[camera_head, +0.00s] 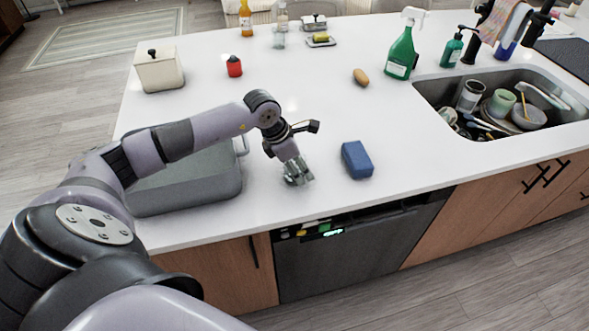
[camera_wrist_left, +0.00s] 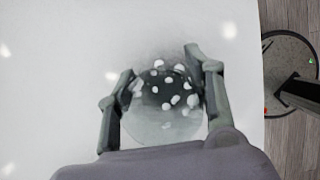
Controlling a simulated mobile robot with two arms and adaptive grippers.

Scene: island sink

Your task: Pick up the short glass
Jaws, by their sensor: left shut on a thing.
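The short glass (camera_wrist_left: 163,122) is see-through and round. In the left wrist view it sits between my two fingers, with white reflections across it. My left gripper (camera_head: 297,174) is shut on the glass, one finger on each side, low over the white countertop near its front edge. In the head view the gripper mostly hides the glass. The fingers also show in the left wrist view (camera_wrist_left: 161,75). I cannot tell whether the glass touches the counter. My right gripper is not in view.
A blue sponge (camera_head: 357,160) lies just right of the gripper. A sink (camera_head: 441,92) with dishes is at right, beside a green spray bottle (camera_head: 402,55). The counter's middle (camera_head: 310,95) is clear.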

